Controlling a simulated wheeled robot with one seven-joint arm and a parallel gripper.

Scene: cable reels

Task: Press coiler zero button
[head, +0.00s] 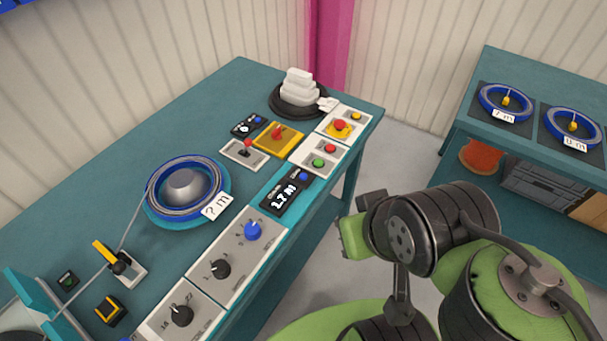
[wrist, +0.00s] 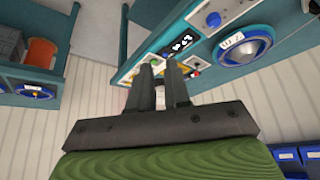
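The length display (head: 284,195) on the teal bench's front edge reads about 1.7 m. A small round blue button (head: 303,177) sits at its far end; no readable label marks it as the coiler zero. The display also shows in the wrist view (wrist: 180,43), upside down. The coiler's blue reel (head: 185,188) with a "? m" tag lies on the bench to the left of the display. My gripper (wrist: 160,67) has its two fingers slightly apart with a narrow gap and nothing held. In the head view its fingers are hidden behind my arm, right of the bench.
Knob panels (head: 220,268) lie nearer. A side table (head: 470,110) holds reels.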

